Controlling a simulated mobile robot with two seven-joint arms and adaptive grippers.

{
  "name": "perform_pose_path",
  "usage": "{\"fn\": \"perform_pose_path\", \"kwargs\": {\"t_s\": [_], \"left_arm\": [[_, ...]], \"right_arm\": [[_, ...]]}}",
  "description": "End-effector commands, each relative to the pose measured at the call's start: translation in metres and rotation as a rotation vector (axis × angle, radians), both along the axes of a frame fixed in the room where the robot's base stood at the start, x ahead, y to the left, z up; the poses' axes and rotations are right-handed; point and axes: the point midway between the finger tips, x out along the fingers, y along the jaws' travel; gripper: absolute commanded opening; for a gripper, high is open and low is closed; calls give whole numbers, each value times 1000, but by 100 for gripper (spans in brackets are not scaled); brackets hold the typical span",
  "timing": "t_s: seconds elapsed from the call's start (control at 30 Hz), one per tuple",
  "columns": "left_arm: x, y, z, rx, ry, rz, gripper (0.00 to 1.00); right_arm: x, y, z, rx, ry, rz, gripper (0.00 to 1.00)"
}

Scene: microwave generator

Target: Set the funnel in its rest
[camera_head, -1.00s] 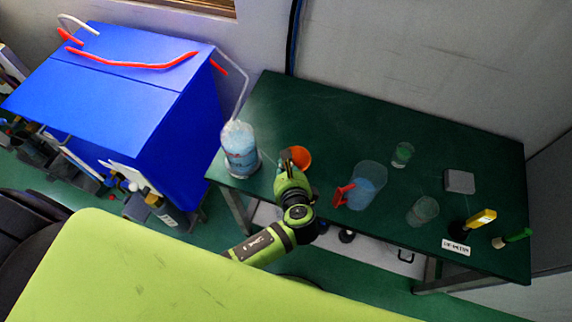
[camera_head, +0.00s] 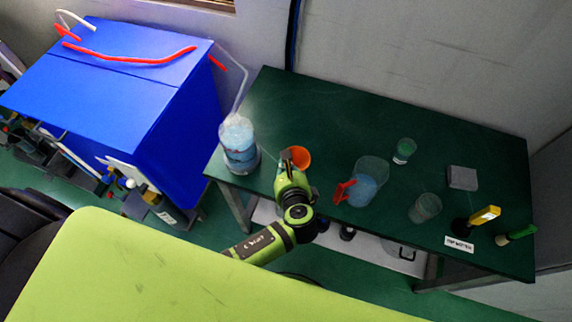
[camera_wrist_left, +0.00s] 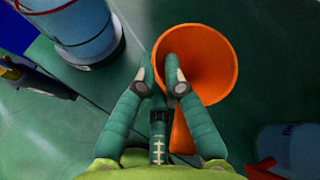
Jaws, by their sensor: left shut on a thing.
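The orange funnel (camera_head: 302,156) is over the left part of the green table, near its front edge. In the left wrist view the funnel (camera_wrist_left: 212,50) shows its wide mouth, with its stem (camera_wrist_left: 181,138) pointing down the picture. My left gripper (camera_head: 286,161) is at the funnel's left side. In the wrist view its fingers (camera_wrist_left: 161,76) are shut on the funnel's wall, one finger over the mouth and one outside. I cannot tell whether the funnel touches the table. I cannot make out which thing is the rest. My right gripper is not in view.
A large clear bottle with blue liquid (camera_head: 239,145) stands left of the gripper. A jug with a red handle (camera_head: 369,176) stands to the right. Beakers (camera_head: 404,151), a grey block (camera_head: 462,178) and a yellow-handled tool (camera_head: 484,215) are farther right. The table's back middle is clear.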

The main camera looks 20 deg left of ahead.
Motion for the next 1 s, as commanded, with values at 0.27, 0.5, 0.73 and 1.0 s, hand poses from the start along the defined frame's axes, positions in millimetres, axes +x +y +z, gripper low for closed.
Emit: {"fn": "perform_pose_path", "kwargs": {"t_s": [0.27,0.5,0.73,1.0], "left_arm": [[0,0,-8,0,-1,1,0],[1,0,-13,0,-1,1,15],[0,0,-12,-1,0,0,38],[-5,-4,-9,-1,1,-2,38]], "right_arm": [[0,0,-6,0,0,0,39],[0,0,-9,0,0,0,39],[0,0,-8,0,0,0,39],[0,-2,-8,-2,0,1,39]]}}
